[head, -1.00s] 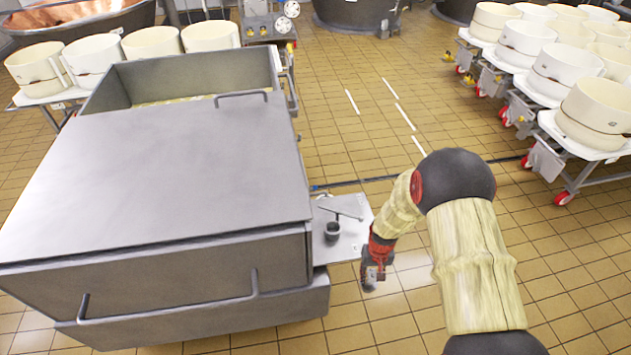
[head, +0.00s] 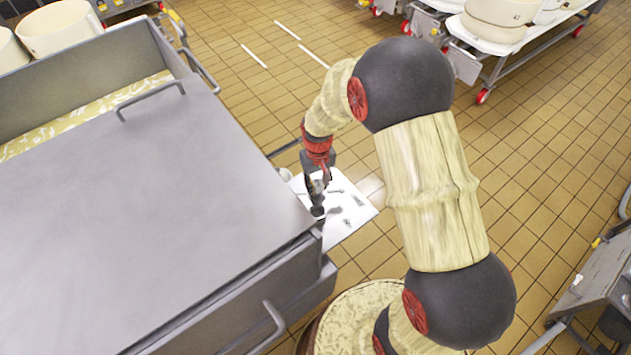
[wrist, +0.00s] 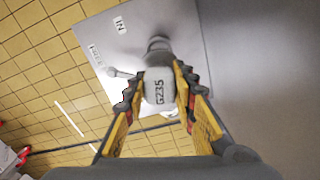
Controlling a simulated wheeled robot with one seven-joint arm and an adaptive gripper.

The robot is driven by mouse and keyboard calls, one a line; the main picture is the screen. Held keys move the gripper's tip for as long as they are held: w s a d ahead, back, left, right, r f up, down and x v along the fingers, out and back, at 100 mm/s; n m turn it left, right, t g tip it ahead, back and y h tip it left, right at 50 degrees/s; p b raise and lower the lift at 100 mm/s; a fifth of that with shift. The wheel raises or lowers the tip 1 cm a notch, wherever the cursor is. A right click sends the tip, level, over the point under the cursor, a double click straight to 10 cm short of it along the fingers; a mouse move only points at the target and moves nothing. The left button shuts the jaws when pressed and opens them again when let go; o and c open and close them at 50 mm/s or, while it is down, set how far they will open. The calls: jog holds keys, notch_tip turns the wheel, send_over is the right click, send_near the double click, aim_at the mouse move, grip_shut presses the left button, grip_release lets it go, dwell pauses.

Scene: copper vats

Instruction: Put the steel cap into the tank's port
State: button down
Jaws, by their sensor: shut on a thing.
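The steel cap (wrist: 160,88) is a small grey piece marked G235. My gripper (head: 317,190) is shut on it, and the cap sits between the two fingers (wrist: 156,82) in the wrist view. A short round grey stub (wrist: 158,44), apparently the tank's port, shows just beyond the cap on a pale side plate (wrist: 105,50). In the head view my gripper is over this plate (head: 348,222), beside the big steel tank (head: 130,200). A small dark round piece shows under the fingertips there. I cannot tell whether cap and port touch.
A thin lever (wrist: 122,73) lies beside the stub on the plate. White tubs on a wheeled cart (head: 495,35) are at the upper right. The tiled floor between is clear.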

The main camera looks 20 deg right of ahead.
jog(key=shift+f+b, duration=1.6)
jog(key=shift+f, duration=0.7)
jog(key=shift+f+b, duration=1.55)
jog(key=shift+f, duration=1.6)
jog(key=c, duration=1.4)
grip_release()
notch_tip(320, 180, up, 12)
